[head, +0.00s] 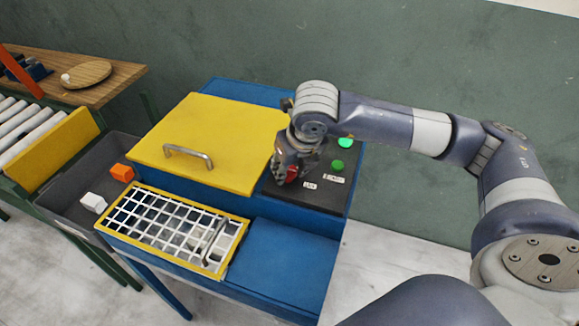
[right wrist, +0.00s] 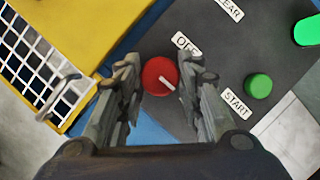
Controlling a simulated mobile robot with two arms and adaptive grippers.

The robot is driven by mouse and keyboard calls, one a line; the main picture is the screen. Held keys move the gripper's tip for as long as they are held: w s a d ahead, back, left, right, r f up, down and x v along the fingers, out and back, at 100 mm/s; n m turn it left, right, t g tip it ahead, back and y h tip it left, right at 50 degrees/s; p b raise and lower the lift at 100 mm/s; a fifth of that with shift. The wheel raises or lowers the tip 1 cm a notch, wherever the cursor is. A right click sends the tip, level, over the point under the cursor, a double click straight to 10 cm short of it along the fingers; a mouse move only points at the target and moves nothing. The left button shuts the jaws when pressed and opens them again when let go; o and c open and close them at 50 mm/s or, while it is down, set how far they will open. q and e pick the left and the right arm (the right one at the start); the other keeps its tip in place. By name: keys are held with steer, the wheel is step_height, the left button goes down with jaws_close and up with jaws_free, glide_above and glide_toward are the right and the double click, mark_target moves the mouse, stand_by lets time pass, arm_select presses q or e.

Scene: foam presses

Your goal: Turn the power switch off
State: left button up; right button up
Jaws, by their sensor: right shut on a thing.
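The power switch is a round red knob (right wrist: 158,72) with a white pointer line, on a dark control panel (right wrist: 215,75). In the right wrist view the line points to the lower right, while the white OFF label (right wrist: 186,45) lies above and to the right of the knob. My right gripper (right wrist: 162,70) is shut on the knob, one finger on each side. In the head view my right gripper (head: 290,174) covers most of the knob, and only a bit of red shows. My left gripper is in neither view.
The green START button (right wrist: 259,86) and a green light (head: 345,142) are close to the right of the gripper. A yellow lid with a metal handle (head: 188,155) and a white grid guard (head: 172,228) lie to the left. A grey bin (head: 70,172) stands farther left.

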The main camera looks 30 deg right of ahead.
steer(key=shift+f+n+b, duration=0.2)
steer(key=shift+n+b, duration=0.2)
steer(key=shift+b, duration=0.3)
steer(key=n+y+b, duration=0.2)
steer(key=n+b, duration=0.2)
steer(key=b, duration=0.1)
steer(key=shift+w+d, duration=0.1)
steer(key=shift+d, duration=0.05)
steer(key=n+y+b, duration=0.1)
steer(key=n+b, duration=0.1)
steer(key=shift+d+n+g, duration=0.1)
steer(key=shift+n+g, duration=0.2)
steer(key=shift+r+n+g+b, duration=0.1)
steer(key=shift+n+g+b, duration=0.25)
steer(key=shift+n, duration=0.65)
steer(key=n+y, duration=0.1)
steer(key=n, duration=0.1)
steer(key=shift+w+r+n+g+b, duration=0.1)
steer(key=shift+n+g+b, duration=0.2)
steer(key=shift+g+b, duration=0.1)
steer(key=n+g, duration=0.1)
steer(key=n, duration=0.1)
steer(key=n+g, duration=0.1)
steer(key=n, duration=0.2)
steer(key=shift+w+d+n+y, duration=0.1)
steer(key=shift+n+y, duration=0.2)
steer(key=o, duration=1.1)
steer(key=shift+c, duration=0.2)
